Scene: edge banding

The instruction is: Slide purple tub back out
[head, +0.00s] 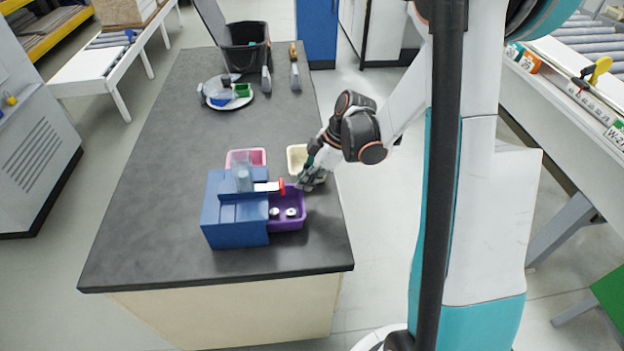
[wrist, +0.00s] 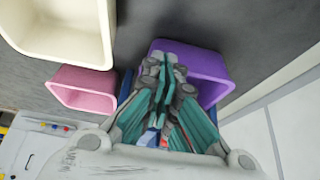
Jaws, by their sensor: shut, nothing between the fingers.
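The purple tub (head: 288,215) sits on the dark table against the right side of a blue block-shaped fixture (head: 234,210), with a few small pale round pieces inside it. In the wrist view the purple tub (wrist: 203,70) is partly covered by my fingers. My gripper (head: 308,183) is at the tub's back right corner in the head view; its fingers are shut together with nothing between them. In the wrist view my gripper (wrist: 168,62) overlaps the tub's near wall; I cannot tell whether it touches the tub.
A cream tub (head: 298,158) and a pink tub (head: 246,157) stand behind the fixture. A clear cylinder (head: 242,172) and a red-tipped part (head: 281,187) are on the fixture. A round tray (head: 227,102) and a black bin (head: 246,45) stand farther back. The table's front left is clear.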

